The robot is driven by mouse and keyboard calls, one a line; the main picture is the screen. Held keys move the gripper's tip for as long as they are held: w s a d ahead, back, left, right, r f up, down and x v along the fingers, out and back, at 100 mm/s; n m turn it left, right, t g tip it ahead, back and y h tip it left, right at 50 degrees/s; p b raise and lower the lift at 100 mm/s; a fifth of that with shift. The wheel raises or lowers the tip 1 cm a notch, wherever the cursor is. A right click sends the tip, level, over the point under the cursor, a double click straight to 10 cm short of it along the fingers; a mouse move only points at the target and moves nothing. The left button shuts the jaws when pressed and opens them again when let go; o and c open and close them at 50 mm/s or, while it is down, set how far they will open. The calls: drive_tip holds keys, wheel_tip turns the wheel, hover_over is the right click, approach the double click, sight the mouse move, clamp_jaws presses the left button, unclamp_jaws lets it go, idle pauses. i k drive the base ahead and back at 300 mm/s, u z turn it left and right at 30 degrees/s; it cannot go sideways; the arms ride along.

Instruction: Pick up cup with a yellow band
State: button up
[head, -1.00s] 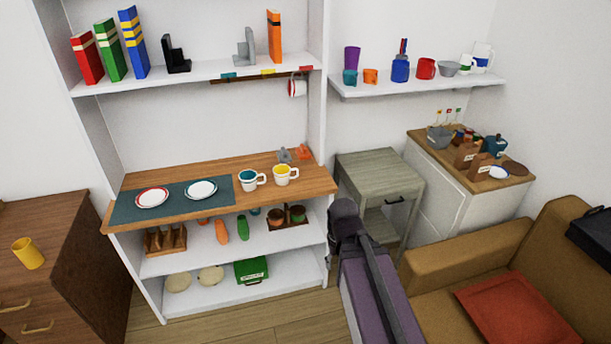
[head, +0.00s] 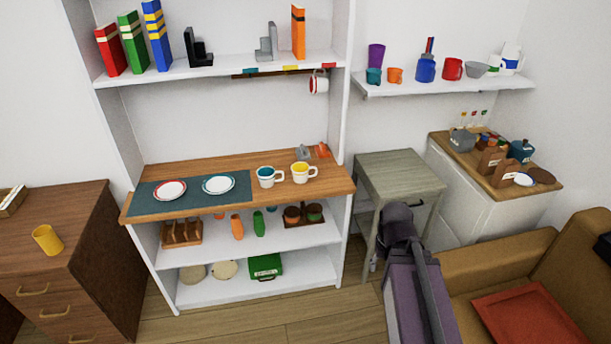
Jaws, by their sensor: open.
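A white cup with yellow at its top (head: 301,173) stands upright on the wooden counter of the shelf unit, handle to the right. It looks like the cup with a yellow band; the band itself is too small to make out. A similar white cup with teal at its top (head: 266,177) stands close to its left. A white cup with red (head: 318,83) hangs below the upper shelf. Part of my arm shows at the lower right, in front of the side table and sofa. My gripper is not in view.
A teal mat (head: 145,201) with two plates lies left of the cups. Small grey and orange items (head: 312,151) stand behind them. The grey-green side table (head: 401,168) has a bare top. A sofa (head: 500,260) fills the lower right; wooden floor (head: 300,325) is open before the shelf unit.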

sight(304, 173)
drive_tip(key=u, duration=0.05)
drive_tip(key=i, duration=1)
drive_tip(key=z, duration=0.05)
